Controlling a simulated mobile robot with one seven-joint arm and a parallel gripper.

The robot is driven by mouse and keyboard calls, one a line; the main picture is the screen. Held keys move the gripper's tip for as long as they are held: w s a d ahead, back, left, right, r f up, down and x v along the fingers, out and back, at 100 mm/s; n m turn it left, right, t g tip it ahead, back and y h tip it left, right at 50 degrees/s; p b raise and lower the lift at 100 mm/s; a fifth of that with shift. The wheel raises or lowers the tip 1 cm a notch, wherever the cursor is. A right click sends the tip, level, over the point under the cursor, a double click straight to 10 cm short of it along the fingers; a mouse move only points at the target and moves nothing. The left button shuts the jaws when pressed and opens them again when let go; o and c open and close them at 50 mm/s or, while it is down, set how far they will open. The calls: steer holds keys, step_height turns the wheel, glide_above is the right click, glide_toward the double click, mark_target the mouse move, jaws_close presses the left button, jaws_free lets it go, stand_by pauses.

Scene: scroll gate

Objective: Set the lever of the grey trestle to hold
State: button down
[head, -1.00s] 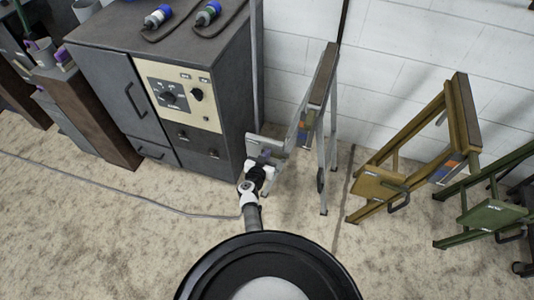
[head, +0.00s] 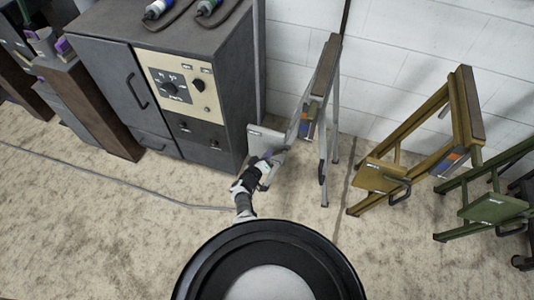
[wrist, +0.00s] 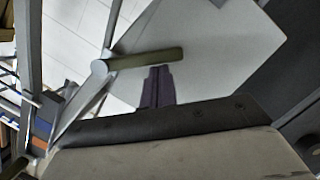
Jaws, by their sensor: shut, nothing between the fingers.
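The grey trestle (head: 323,85) stands upright against the white wall, right of the dark cabinet. A pale plate (head: 264,137) sits at its left; a large pale panel (wrist: 220,50) fills much of the wrist view. A lever with an olive-brown grip (wrist: 145,58) lies nearly level there, its round pivot at the left end. My gripper (head: 269,156) is shut and empty, low in front of the plate. Its dark purple fingers (wrist: 157,88) show just below the lever grip. I cannot tell whether they touch it. An orange and blue marking (wrist: 42,127) shows at lower left.
The dark cabinet (head: 120,70) with a dial panel stands close on the left. A yellow trestle (head: 430,110) and a green trestle (head: 495,205) stand to the right. A thin cable (head: 110,178) crosses the floor at left. The floor in front is clear.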

steer(key=d+f+n+b, duration=0.1)
steer(key=n, duration=0.1)
steer(key=s+d+f+n+h+b, duration=0.1)
steer(key=f+n+b, duration=0.1)
steer(key=shift+d+f+n+t+h, duration=0.15)
steer(key=shift+d+n+t+h, duration=0.15)
steer(key=shift+d+n, duration=0.1)
steer(key=shift+b, duration=0.3)
stand_by(0.3)
steer(key=shift+w+a, duration=0.1)
